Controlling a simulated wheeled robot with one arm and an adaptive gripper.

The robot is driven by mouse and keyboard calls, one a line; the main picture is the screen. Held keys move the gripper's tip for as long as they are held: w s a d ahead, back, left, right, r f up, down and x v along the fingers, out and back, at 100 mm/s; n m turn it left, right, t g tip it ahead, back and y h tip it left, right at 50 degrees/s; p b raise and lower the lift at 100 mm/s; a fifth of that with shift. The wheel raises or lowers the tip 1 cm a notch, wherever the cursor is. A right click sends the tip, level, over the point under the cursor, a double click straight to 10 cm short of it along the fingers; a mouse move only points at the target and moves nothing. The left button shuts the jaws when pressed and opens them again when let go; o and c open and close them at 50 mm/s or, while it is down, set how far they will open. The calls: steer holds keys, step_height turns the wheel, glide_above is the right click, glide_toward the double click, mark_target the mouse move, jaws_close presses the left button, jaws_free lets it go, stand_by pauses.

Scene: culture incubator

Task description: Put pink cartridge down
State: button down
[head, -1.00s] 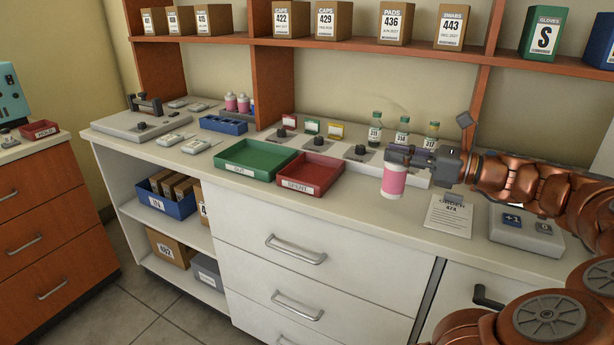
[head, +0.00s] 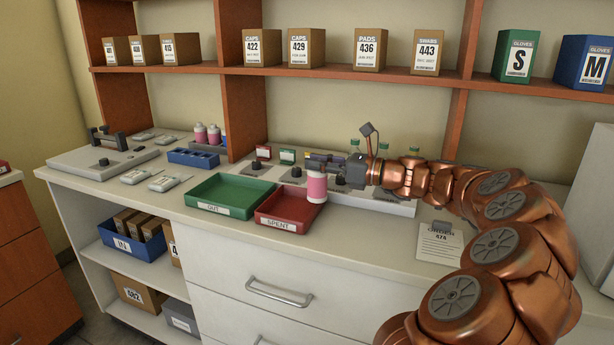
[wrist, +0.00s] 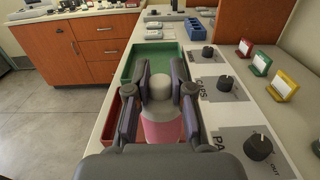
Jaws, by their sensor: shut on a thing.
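The pink cartridge (head: 316,187) is a pink cylinder with white ends, held upright in my gripper (head: 318,165). In the head view it overlaps the right end of the red SPENT tray (head: 270,221); whether it is over the tray or beside it is hard to tell. In the wrist view the cartridge (wrist: 163,125) is between the two fingers of my gripper (wrist: 161,84), white cap up. The red tray (wrist: 112,118) shows partly behind the fingers there, and the green OUT tray (wrist: 140,54) lies beyond.
The green tray (head: 214,206) stands left of the red one. A station with black knobs (wrist: 226,83) runs along the right in the wrist view. A blue rack (head: 194,158) and two other pink cartridges (head: 207,133) stand farther left. An order sheet (head: 440,245) lies on the counter.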

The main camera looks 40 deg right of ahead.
steer(key=shift+w+a+f+b, duration=0.2)
steer(key=shift+w+f+b, duration=0.1)
steer(key=shift+w+f, duration=0.6)
steer(key=shift+w+a+f+b, duration=0.15)
steer(key=shift+w+f+b, duration=0.1)
steer(key=shift+w+f, duration=0.6)
steer(key=shift+s+f, duration=0.15)
steer(key=shift+f, duration=0.1)
steer(key=c, duration=1)
jaws_free()
steer(key=shift+f, duration=0.1)
steer(key=p+v, duration=0.1)
steer(key=v, duration=1.1)
